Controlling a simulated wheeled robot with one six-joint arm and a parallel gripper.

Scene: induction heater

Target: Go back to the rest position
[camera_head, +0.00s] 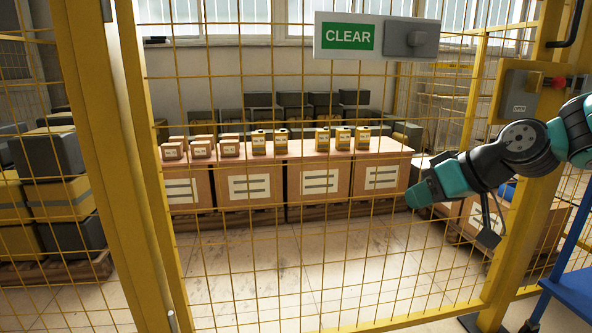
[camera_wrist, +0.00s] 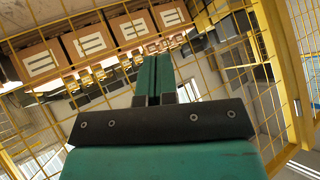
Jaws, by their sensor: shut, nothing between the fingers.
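My arm reaches in from the right edge in the head view. My gripper (camera_head: 412,200) is teal and points left, in front of the yellow mesh fence (camera_head: 300,240). In the wrist view my gripper's two teal fingers (camera_wrist: 153,62) are together with nothing between them. The gripper holds nothing and is apart from the boxes behind the mesh. A green CLEAR sign (camera_head: 347,37) with a dark grey block beside it hangs on the fence above.
A yellow post (camera_head: 115,150) stands at the left. A control box with a red button (camera_head: 558,83) is on the right post, close to my arm. A blue frame (camera_head: 572,290) stands at the lower right. Behind the mesh, cartons (camera_head: 250,188) carry several small containers.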

